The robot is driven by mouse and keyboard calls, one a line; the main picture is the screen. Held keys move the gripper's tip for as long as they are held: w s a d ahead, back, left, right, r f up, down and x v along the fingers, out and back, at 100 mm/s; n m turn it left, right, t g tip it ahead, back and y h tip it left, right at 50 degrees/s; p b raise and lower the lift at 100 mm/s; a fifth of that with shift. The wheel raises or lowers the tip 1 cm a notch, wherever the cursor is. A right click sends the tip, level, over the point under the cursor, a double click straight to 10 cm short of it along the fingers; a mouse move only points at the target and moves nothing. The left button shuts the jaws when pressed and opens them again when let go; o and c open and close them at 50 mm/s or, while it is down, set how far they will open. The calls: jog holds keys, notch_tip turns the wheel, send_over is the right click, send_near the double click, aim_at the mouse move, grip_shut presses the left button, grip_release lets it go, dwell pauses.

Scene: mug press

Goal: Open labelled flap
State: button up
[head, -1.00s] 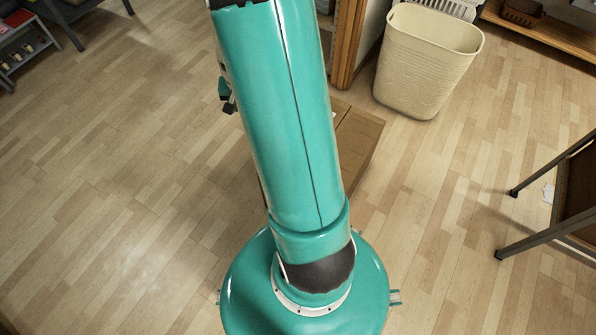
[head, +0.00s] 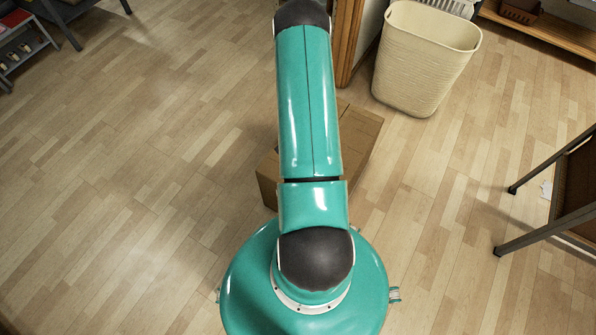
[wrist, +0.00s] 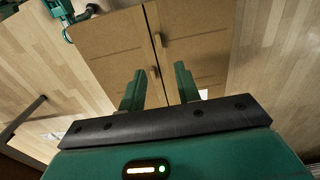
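A brown cardboard box (head: 362,130) stands on the floor beyond my base, partly hidden by my arm in the head view. In the wrist view the box top (wrist: 112,50) shows two flaps meeting at a seam, and both look closed. Small tabs (wrist: 161,40) sit near the seam, one on each side. A small white patch (wrist: 203,94) shows beside the right finger; I cannot tell if it is a label. My gripper (wrist: 158,80) is open, its two fingers apart and nothing seen between them. It points toward the box top; contact cannot be told. My gripper is hidden in the head view.
A cream waste bin (head: 425,60) stands behind the box to the right, near a wooden door frame (head: 352,40). A dark-legged chair (head: 560,195) is at the right. A shelf unit (head: 22,45) is at the far left. The floor at left is clear.

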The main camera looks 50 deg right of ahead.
notch_tip(320, 180, down, 14)
jog(key=shift+s+f, duration=0.1)
jog(key=shift+f, duration=0.05)
dwell(0.5)
grip_shut()
